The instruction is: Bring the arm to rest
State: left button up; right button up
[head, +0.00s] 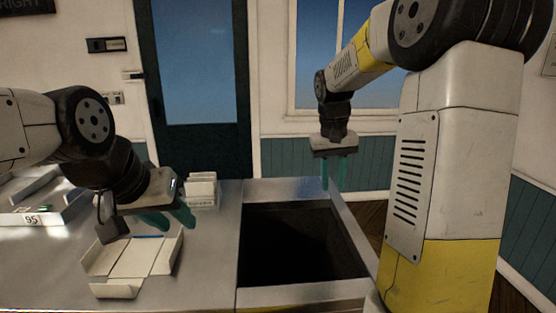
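My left gripper (176,222) hangs over the far side of an open, unfolded carton (130,262) on the steel counter. Its two teal fingers are apart, with nothing visible between them. My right gripper (334,180) points down above the far right part of a dark, open well. Its teal fingers are apart and empty. The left gripper hides part of the carton's far edge, where a thin blue strip shows.
A steel counter (212,250) runs across the front. The dark well (295,245) has a raised steel rim. White cartons (202,190) stand behind the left gripper. A tray marked 95 (35,218) lies at far left. A door (195,70) stands behind.

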jog(key=s+a+r+t+y, duration=0.1)
jog(key=s+a+r+t, duration=0.1)
jog(key=s, duration=0.8)
jog(key=s+a+r+t+y, duration=0.2)
jog(key=s+a+t, duration=0.1)
jog(key=s, duration=0.7)
jog(key=shift+s+a+n+t, duration=0.25)
jog(key=shift+a+n+t, duration=0.05)
jog(key=shift+a, duration=0.4)
jog(key=shift+a, duration=0.1)
